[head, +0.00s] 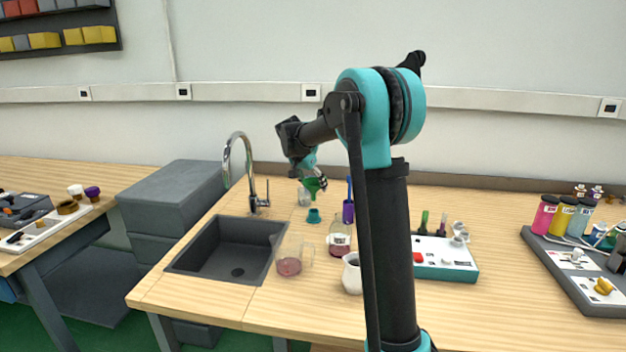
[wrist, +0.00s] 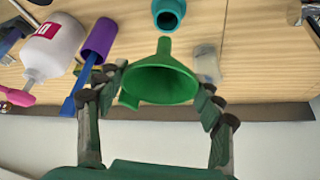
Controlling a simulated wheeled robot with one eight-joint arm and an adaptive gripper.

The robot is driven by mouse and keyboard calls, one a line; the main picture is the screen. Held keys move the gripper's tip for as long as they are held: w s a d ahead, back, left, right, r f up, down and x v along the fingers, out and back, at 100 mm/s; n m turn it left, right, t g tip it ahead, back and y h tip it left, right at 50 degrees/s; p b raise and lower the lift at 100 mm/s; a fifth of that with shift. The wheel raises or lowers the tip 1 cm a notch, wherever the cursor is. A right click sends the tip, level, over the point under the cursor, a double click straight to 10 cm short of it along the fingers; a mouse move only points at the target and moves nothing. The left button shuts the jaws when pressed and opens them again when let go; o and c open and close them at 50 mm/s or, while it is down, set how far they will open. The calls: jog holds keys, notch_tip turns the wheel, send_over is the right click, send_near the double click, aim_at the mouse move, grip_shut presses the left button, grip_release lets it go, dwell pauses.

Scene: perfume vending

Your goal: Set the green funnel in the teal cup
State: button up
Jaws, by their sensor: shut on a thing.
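My gripper (wrist: 160,92) is shut on the green funnel (wrist: 162,78). In the wrist view the funnel's wide mouth is towards my gripper and its narrow spout points to the top of the picture, towards the teal cup. The teal cup (wrist: 168,14) stands on the table, apart from the spout.
A purple holder (head: 348,211) with a blue tool stands right of the cup. A clear glass (head: 304,197) is behind it. A labelled bottle (head: 340,238), a beaker (head: 289,262) and a white jug (head: 352,274) stand nearer. The sink (head: 225,250) and tap (head: 249,165) are left.

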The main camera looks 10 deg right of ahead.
jog(key=shift+f, duration=3.85)
jog(key=o, duration=1)
